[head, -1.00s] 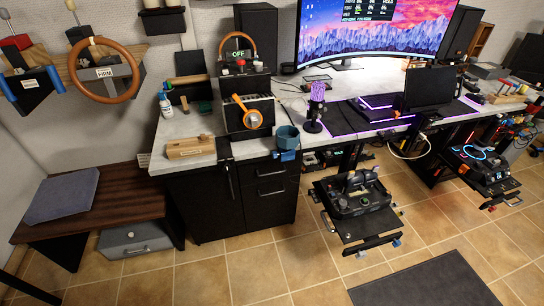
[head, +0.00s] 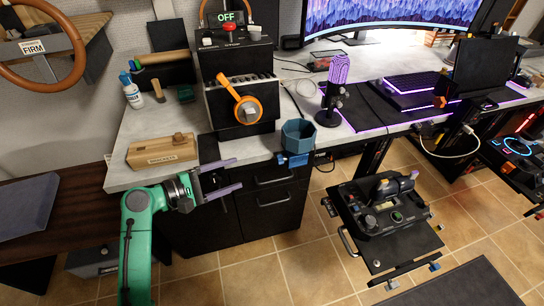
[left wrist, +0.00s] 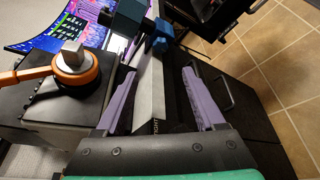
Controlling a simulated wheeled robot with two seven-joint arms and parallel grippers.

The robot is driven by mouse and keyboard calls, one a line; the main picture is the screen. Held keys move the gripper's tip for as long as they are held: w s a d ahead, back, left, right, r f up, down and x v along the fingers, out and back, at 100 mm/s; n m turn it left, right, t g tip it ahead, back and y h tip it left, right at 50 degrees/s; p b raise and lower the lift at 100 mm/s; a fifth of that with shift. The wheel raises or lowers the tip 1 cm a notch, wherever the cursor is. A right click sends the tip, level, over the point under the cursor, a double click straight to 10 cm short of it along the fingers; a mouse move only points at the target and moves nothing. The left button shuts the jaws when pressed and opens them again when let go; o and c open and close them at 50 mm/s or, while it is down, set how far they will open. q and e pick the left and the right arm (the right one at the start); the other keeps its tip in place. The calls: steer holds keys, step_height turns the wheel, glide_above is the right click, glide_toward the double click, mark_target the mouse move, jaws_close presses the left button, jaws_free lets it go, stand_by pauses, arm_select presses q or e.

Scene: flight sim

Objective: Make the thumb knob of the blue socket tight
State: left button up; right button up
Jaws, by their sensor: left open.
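The blue socket (head: 298,135) is a faceted teal-blue cup at the desk's front edge. A brighter blue clamp with its thumb knob (head: 293,160) sits just below it. In the left wrist view the socket (left wrist: 130,16) is at the top, with the bright blue knob part (left wrist: 157,42) beside it. My left gripper (head: 238,174) is open and empty, left of the knob and apart from it, in front of the cabinet. Its two purple fingers point toward the socket in the left wrist view (left wrist: 160,75). How tight the knob is cannot be told. My right gripper is not in view.
A black box with an orange lever (head: 246,108) stands on the desk (head: 210,150) left of the socket. A wooden block (head: 163,150) lies near the desk's left corner. A black cabinet (head: 270,205) is below. A control panel on a stand (head: 385,205) is to the right.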

mark_target(277, 160)
arm_select(q)
steer(key=x, duration=1.3)
steer(key=shift+s+d+r+b, duration=0.1)
steer(key=shift+d+r+b, duration=0.05)
steer(key=shift+d+b, duration=0.25)
jaws_close()
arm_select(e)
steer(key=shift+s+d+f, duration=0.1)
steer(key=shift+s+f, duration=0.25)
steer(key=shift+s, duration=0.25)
